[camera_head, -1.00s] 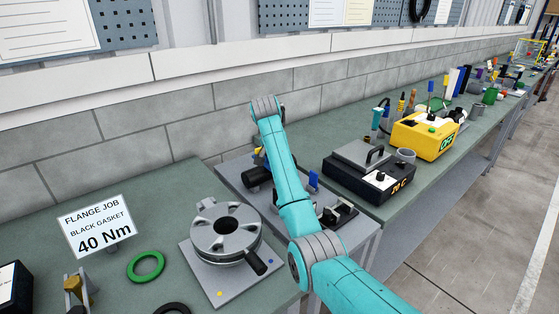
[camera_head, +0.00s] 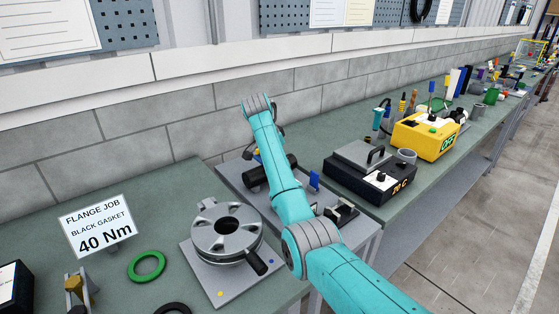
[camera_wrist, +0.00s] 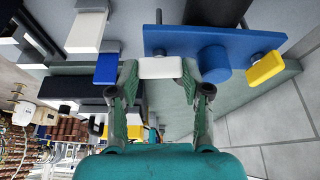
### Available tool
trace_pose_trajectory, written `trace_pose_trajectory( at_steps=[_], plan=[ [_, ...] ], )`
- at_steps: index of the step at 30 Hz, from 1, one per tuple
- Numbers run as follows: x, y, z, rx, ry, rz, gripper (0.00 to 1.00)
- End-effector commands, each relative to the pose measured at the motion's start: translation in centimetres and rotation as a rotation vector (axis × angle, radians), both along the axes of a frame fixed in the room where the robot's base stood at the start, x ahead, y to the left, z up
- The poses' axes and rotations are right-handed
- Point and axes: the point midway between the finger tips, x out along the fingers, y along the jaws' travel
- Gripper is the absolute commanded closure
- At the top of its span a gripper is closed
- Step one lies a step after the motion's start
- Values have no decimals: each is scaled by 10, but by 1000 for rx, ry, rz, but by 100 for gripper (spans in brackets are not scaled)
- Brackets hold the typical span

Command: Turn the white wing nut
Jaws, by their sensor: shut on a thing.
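The white wing nut (camera_wrist: 160,67) shows in the wrist view as a small white bar. It sits at the front edge of a blue plate (camera_wrist: 213,38) with a round blue hub. My gripper (camera_wrist: 160,76) has one finger at each end of the white wing nut and is shut on it. In the head view my arm hides the white nut and my fingertips.
In the head view, a black cylinder (camera_head: 255,177) lies beside my arm on the grey bench. A flange (camera_head: 227,228) stands at the left. A black box (camera_head: 368,181) and a yellow box (camera_head: 425,136) stand at the right.

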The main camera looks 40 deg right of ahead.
Motion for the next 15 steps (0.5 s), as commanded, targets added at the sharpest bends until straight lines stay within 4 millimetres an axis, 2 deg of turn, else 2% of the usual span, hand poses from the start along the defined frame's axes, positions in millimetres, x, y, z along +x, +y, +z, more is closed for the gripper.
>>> trace_pose_trajectory(
  at_steps=[5, 6, 8, 9, 15],
  plan=[
    [0, 1, -1, 2, 2, 1, 87],
    [0, 1, -1, 2, 2, 1, 45],
    [0, 1, -1, 2, 1, 2, 30],
    [0, 1, -1, 1, 1, 2, 27],
    [0, 1, 0, 1, 0, 2, 27]
  ],
)
